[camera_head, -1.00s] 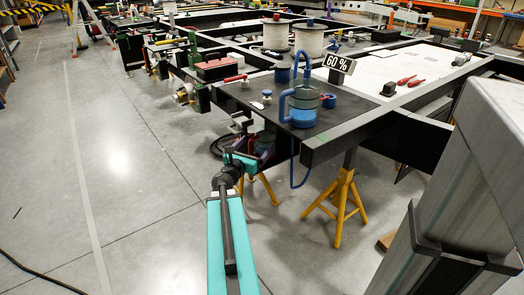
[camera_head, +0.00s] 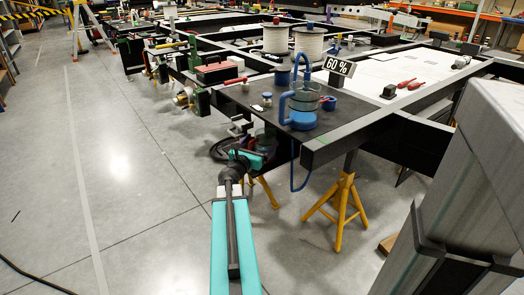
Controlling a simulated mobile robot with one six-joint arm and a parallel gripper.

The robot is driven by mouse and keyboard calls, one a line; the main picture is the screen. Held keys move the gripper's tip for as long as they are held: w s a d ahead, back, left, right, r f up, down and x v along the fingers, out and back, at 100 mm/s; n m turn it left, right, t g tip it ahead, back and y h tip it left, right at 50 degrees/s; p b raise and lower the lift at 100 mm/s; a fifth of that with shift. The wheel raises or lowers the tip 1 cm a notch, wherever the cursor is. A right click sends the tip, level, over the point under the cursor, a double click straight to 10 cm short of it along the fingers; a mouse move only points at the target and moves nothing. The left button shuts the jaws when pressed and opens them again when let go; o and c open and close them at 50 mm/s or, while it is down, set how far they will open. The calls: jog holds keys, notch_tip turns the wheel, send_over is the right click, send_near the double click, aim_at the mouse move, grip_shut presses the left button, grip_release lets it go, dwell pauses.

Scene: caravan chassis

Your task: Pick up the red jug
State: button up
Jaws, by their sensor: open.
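I cannot make out a clear red jug. A clear vessel with a blue base and a tall blue looped tube (camera_head: 302,104) stands upright on the dark panel (camera_head: 262,118) near its front corner. A small blue cup (camera_head: 328,102) with a bit of red at it stands just right of the vessel. My gripper (camera_head: 252,142) is open at the end of my teal arm, beside the panel's front left edge, left of and lower than the vessel. Its fingertips are small and dark against the clutter, and nothing shows held.
White spools (camera_head: 277,38) and a "60 %" sign (camera_head: 340,66) stand behind the vessel. Red-handled tools (camera_head: 409,83) lie on a white panel. A yellow stand (camera_head: 340,208) supports the frame.

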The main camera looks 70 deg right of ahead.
jog(key=shift+s+d+b, duration=0.1)
jog(key=shift+d+b, duration=0.35)
jog(key=shift+d, duration=1.55)
jog(key=c, duration=1.7)
jog(key=shift+c, duration=0.2)
jog(key=shift+r, duration=0.3)
jog(key=p, duration=0.4)
send_near(264, 131)
jog(key=shift+s+a+r, duration=0.95)
jog(key=shift+a+r, duration=0.95)
jog(key=shift+a, duration=0.4)
jog(key=shift+p, duration=0.35)
